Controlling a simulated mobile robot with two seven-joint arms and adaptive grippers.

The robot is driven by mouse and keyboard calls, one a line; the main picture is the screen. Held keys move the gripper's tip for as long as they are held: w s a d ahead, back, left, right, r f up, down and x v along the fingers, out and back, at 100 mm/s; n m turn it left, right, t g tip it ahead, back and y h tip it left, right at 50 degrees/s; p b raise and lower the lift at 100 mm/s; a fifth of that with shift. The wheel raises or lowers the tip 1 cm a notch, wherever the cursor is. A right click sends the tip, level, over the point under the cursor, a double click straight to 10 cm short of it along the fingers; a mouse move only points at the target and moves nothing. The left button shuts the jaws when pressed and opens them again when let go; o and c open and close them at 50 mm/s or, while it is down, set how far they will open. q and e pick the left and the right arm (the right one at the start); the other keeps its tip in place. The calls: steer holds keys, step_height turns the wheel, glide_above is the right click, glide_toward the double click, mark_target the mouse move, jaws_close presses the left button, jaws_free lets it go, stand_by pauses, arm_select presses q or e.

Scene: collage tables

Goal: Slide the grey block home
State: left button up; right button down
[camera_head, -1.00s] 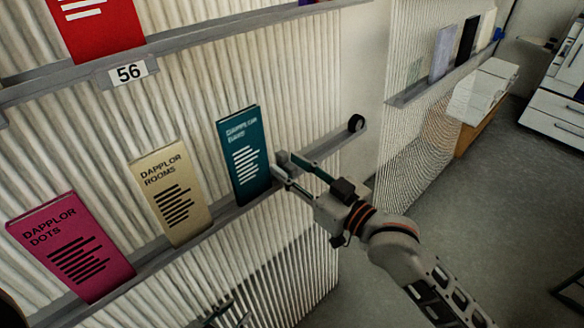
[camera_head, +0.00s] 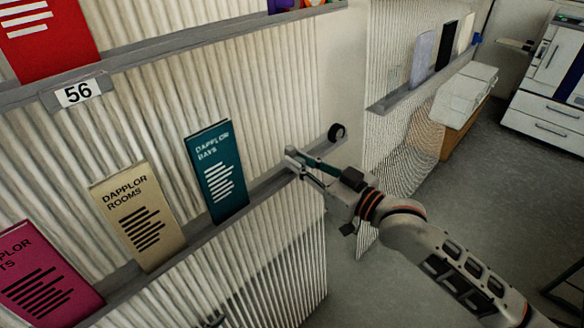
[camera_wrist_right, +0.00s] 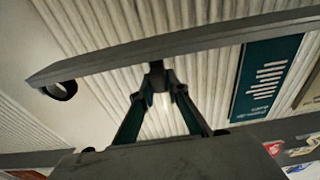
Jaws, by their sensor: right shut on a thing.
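The grey block (camera_wrist_right: 157,76) is small and sits at the shelf rail, between the fingertips of my right gripper (camera_wrist_right: 159,90) in the right wrist view. In the head view my right gripper (camera_head: 297,163) is shut on it, at the rail (camera_head: 266,187) between the teal "Dapplor Bays" booklet (camera_head: 216,172) and a black round piece (camera_head: 337,132) near the rail's right end. The fingers largely hide the block there. A gap separates the block from both. A small dark tip at the bottom edge of the head view may be my left gripper (camera_head: 214,321); its jaws are not shown.
A cream "Dapplor Rooms" booklet (camera_head: 138,216) and a pink booklet (camera_head: 46,272) stand farther left on the rail. An upper shelf holds a red booklet (camera_head: 45,38) above a "56" label (camera_head: 78,93). A second shelf and a white printer (camera_head: 550,90) are at right.

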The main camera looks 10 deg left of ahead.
steer(key=shift+s+a, duration=0.1)
steer(key=shift+s, duration=0.05)
steer(key=c, duration=2)
jaws_free()
arm_select(q)
steer(key=shift+s+a+f, duration=0.15)
steer(key=shift+s+f, duration=0.15)
arm_select(e)
steer(key=shift+o, duration=0.2)
steer(key=shift+s+d, duration=0.15)
steer(key=shift+d, duration=0.05)
arm_select(q)
steer(key=shift+r, duration=0.15)
arm_select(e)
steer(key=v, duration=1.1)
steer(key=shift+d, duration=0.2)
arm_select(q)
steer(key=shift+w, duration=0.1)
arm_select(e)
steer(key=shift+s, duration=0.15)
